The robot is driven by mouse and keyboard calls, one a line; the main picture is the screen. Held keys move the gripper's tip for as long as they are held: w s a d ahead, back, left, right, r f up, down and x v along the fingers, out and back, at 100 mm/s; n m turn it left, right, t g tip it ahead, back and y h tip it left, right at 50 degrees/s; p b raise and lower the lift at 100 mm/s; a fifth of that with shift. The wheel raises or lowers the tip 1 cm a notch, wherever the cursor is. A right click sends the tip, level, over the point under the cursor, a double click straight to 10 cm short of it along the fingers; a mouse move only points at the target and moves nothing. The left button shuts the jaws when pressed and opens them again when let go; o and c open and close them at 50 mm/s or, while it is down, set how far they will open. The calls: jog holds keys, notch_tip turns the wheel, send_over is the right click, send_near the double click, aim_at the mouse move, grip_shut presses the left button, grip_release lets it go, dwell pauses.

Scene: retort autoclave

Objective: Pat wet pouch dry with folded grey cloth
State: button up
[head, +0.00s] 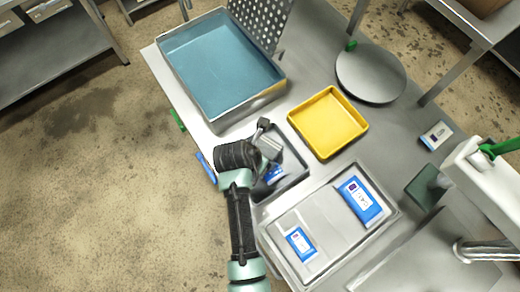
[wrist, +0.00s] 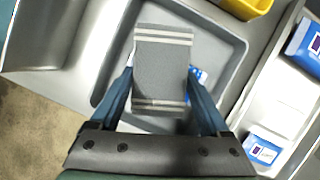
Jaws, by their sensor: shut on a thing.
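My gripper (wrist: 161,72) is shut on the folded grey cloth (wrist: 163,55), which has pale stripes near its ends and spans between the two blue fingers. The cloth is over a shallow grey tray (wrist: 233,45). A blue and white pouch (wrist: 199,75) shows partly past the right finger, in the tray; the cloth and finger hide the rest. In the head view the pouch (head: 275,173) lies in the grey tray (head: 296,159), beside my gripper (head: 268,160), which my wrist partly covers. I cannot tell whether the cloth touches the pouch.
A yellow tray (head: 328,122) stands right of the grey tray. A metal tray (head: 325,258) with two blue-white pouches (head: 360,200) lies in front. A large water-filled basin (head: 220,65) is behind. A round grey plate (head: 371,75) and another small pouch (head: 436,135) are at right.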

jog(key=shift+f, duration=0.45)
dwell(0.3)
jog(key=shift+s+f, duration=0.15)
jog(key=shift+f, duration=0.05)
dwell(1.5)
notch_tip(320, 180, up, 7)
jog(key=p, duration=0.8)
jog(key=shift+r, duration=0.15)
jog(key=shift+w, duration=0.2)
